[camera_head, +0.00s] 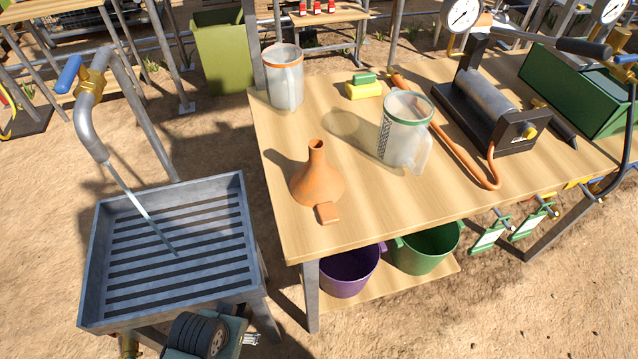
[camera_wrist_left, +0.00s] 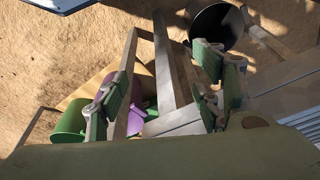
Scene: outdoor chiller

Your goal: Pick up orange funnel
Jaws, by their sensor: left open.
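The orange funnel (camera_head: 317,178) stands wide end down on the wooden table, near its left front corner, with its narrow spout pointing up. A small orange block or tab shows at its front base. My left gripper (camera_wrist_left: 160,88) shows in the left wrist view, its green-padded fingers spread apart with nothing between them. The funnel cannot be made out in that view. My right gripper is not in view.
The wooden table (camera_head: 283,222) also bears a clear orange-rimmed jug (camera_head: 284,82), a green-rimmed jug (camera_head: 402,140), a yellow-green sponge (camera_head: 364,88) and a pump with an orange hose (camera_head: 455,150). A metal sink (camera_head: 92,270) stands left. Purple (camera_head: 348,277) and green (camera_head: 428,252) buckets sit below.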

